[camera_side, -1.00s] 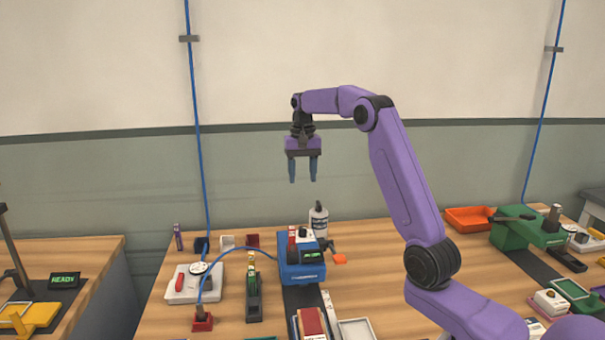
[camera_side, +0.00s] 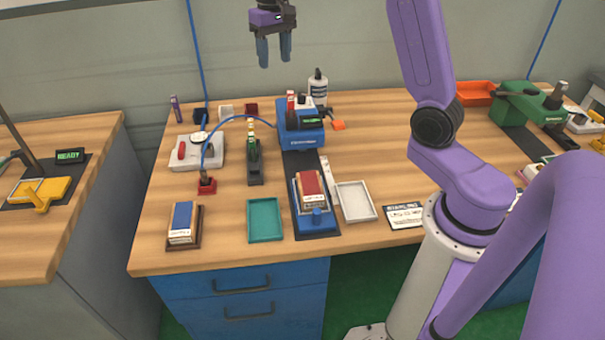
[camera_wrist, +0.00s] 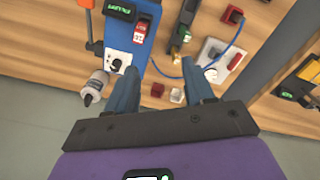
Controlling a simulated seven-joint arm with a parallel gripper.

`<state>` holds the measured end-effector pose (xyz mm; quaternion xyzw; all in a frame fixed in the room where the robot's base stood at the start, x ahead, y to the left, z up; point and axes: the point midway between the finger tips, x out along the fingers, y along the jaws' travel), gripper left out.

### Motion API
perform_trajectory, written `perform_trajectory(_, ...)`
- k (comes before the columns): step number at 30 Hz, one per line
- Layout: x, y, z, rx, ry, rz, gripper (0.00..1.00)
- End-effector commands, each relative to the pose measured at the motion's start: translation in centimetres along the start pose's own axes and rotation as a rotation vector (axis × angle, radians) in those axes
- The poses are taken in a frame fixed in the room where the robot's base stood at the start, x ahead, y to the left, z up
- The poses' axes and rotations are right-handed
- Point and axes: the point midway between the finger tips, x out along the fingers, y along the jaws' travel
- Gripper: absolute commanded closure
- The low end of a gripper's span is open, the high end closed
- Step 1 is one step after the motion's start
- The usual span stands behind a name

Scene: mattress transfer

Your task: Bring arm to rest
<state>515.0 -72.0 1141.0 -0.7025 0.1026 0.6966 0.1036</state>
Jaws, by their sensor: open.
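My gripper (camera_side: 274,50) is open and empty, held in the air above the back of the wooden workbench (camera_side: 370,155), fingers pointing down. In the wrist view its two fingers (camera_wrist: 163,92) are spread apart with nothing between them. My purple arm rises at the right and its upper part leaves the top of the side view. Below and a little right of the gripper stands a blue machine (camera_side: 300,125) with a small green display. It also shows in the wrist view (camera_wrist: 129,35), at the upper left.
A white bottle (camera_side: 317,90) stands behind the blue machine. On the bench are a red-topped block (camera_side: 311,184), a blue-topped block (camera_side: 182,220), a teal tray (camera_side: 264,234), a white tray (camera_side: 355,214) and an orange tray (camera_side: 474,94). A blue cable (camera_side: 232,121) arches over the bench.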

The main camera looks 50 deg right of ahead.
Motion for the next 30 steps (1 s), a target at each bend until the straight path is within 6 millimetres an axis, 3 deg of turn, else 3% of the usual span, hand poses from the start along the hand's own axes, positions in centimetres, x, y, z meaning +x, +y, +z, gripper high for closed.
perform_trajectory(6,0.3,-5.0,6.7,-0.263,0.003,-0.003,0.47)
perform_trajectory(15,1.5,-8.3,16.9,-0.615,0.007,-0.009,0.47)
perform_trajectory(23,3.1,-7.7,25.9,-0.920,0.011,-0.014,0.47)
perform_trajectory(30,5.0,-4.9,33.0,-1.192,0.014,-0.021,0.47)
